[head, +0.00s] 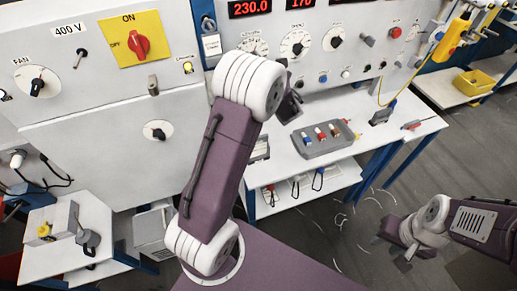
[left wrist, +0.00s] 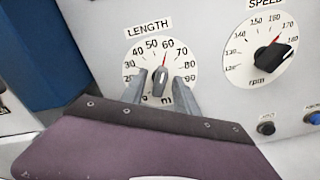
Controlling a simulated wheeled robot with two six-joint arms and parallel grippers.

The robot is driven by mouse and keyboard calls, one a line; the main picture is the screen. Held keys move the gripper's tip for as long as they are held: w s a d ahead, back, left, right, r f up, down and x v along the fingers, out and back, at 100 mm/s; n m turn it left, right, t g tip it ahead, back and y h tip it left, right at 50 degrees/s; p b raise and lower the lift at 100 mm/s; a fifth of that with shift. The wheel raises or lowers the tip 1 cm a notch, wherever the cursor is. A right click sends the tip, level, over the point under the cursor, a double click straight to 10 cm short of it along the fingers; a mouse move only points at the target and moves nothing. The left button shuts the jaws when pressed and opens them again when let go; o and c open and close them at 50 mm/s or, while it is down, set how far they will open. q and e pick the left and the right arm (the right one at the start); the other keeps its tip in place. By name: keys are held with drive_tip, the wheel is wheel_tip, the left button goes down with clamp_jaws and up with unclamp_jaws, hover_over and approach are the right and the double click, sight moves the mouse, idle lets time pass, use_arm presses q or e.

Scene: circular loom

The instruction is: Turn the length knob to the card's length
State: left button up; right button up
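The length knob (left wrist: 160,82) is a grey knob on a white dial marked LENGTH, at the middle of the left wrist view. Its red pointer line is close to 60. In the head view the length dial (head: 253,45) shows partly above my left arm. My left gripper (left wrist: 159,88) has one finger on each side of the knob, with gaps visible between, so it looks open around it. In the head view that gripper is mostly hidden behind its arm. My right gripper (head: 398,244) is low at the right, over the floor, away from the panel. I cannot make out a card.
The speed dial (left wrist: 262,54) with its black knob is just right of the length dial. A grey tray (head: 318,148) with coloured pieces lies on the white bench (head: 285,158) below. A yellow bin (head: 473,82) stands at the far right. The floor at right is mostly open.

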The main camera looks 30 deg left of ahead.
use_arm(q)
drive_tip(key=v, duration=0.7)
drive_tip(key=shift+b, duration=0.45)
idle(1.4)
